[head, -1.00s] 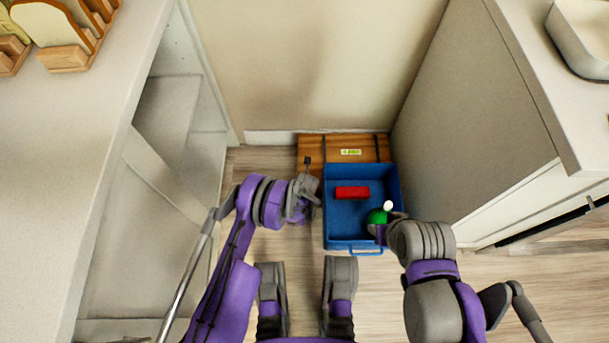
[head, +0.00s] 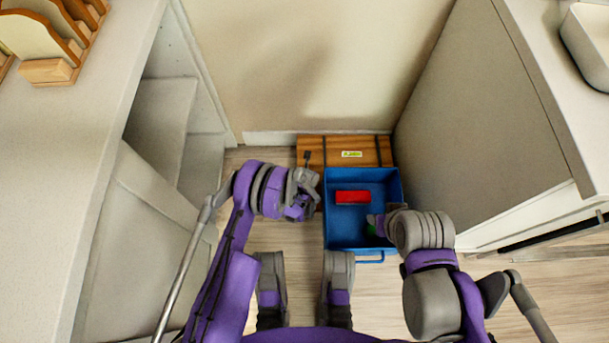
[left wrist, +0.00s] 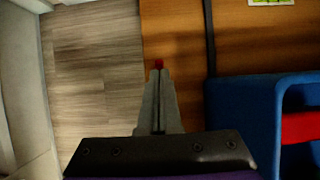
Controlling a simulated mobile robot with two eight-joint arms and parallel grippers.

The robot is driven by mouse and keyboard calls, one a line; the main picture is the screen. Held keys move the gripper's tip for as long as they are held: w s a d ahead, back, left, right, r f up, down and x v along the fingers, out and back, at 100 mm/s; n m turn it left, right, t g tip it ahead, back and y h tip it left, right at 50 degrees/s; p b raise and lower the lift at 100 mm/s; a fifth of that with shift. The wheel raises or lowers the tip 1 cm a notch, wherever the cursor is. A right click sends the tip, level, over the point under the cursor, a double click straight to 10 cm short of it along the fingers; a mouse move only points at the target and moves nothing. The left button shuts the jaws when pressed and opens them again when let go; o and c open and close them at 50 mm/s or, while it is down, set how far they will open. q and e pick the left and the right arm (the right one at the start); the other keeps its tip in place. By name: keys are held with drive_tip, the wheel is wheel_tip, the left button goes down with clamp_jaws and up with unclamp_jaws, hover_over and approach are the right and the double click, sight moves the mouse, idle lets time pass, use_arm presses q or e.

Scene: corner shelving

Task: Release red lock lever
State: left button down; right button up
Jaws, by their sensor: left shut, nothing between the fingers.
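My left gripper (head: 307,180) is at the left edge of the wooden chest (head: 374,149), pointing away from me. In the left wrist view its fingers (left wrist: 160,74) are shut and empty. A small red tip (left wrist: 158,63), which may be the lock lever's end, shows right at the fingertips; I cannot tell if they touch. In the head view a small dark upright piece (head: 307,157) stands by the chest's left side, just beyond the gripper. My right gripper (head: 376,226) is over the blue tray's right side, by a mostly hidden green item (head: 371,230); its fingers are unclear.
The blue tray (head: 362,243) is in front of the chest and holds a red block (head: 352,197). The chest has dark straps and a yellow-green label (head: 351,154). Grey cabinets stand close on both sides. Wooden floor (left wrist: 90,80) is clear left of the chest.

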use_arm(q)
drive_tip(key=shift+r, duration=0.5)
drive_tip(key=p+v, duration=0.2)
drive_tip(key=v, duration=0.8)
drive_tip(key=shift+s+r+p, duration=0.2)
drive_tip(key=shift+r+p, duration=0.15)
drive_tip(key=shift+p, duration=0.05)
drive_tip(key=shift+r, duration=0.1)
